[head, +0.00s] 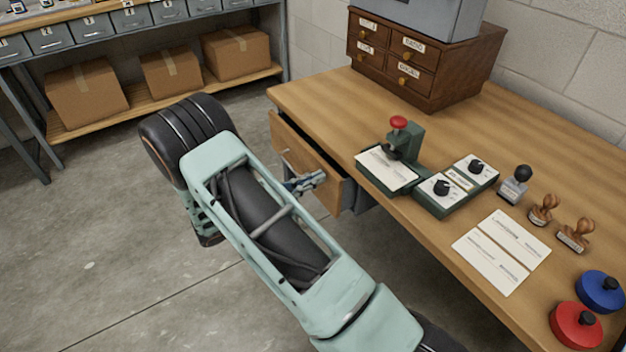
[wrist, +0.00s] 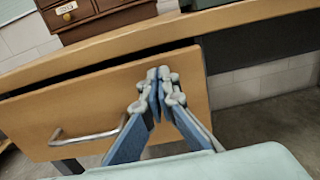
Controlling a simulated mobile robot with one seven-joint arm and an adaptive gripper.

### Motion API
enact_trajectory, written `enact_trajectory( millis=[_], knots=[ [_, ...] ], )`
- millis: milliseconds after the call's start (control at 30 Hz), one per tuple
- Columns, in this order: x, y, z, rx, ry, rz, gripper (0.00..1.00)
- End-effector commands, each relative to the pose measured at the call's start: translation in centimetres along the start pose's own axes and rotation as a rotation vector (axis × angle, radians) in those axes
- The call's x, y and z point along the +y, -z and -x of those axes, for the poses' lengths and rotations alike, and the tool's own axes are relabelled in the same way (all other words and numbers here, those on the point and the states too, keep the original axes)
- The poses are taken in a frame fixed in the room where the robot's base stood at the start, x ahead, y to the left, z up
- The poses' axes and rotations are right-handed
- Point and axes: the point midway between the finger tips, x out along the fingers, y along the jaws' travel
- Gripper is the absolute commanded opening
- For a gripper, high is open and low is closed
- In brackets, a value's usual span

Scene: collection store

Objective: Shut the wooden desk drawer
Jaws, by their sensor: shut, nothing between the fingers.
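The wooden desk drawer (head: 294,160) sticks out from under the front edge of the wooden desk (head: 440,185) in the head view. In the wrist view the drawer front (wrist: 85,112) stands out from the desk, with a dark gap above it and a silver bar handle (wrist: 88,136) at lower left. My gripper (wrist: 164,76) is shut and empty, with its tips at the right part of the drawer front near its top edge. I cannot tell whether the tips touch the wood. In the head view my gripper (head: 306,181) is small and partly hidden by my arm.
On the desk stand a small brown cabinet (head: 425,62), a green press with a red knob (head: 399,140), stamps (head: 515,183), paper cards (head: 502,252) and ink pads (head: 577,324). A shelf with cardboard boxes (head: 88,94) is at the back left. The floor left of my arm is clear.

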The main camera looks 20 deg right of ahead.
Motion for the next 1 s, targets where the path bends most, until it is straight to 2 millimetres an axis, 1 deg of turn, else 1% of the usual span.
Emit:
enact_trajectory(
  millis=[67, 133, 300, 400, 767, 1000],
  knots=[
    [0.0, 0.0, -0.4, -0.001, 0.001, 0.0, 0.0],
    [0.0, -0.1, -1.2, -0.002, 0.002, 0.0, 0.0],
    [0.0, -0.1, -4.3, -0.003, 0.002, 0.001, 0.0],
    [0.0, 0.0, -5.1, -0.001, 0.0, 0.002, 0.0],
    [0.0, 0.0, -5.2, -0.002, 0.002, 0.001, 0.0],
    [-0.2, -0.1, -4.2, -0.002, 0.004, 0.001, 0.0]
  ],
)
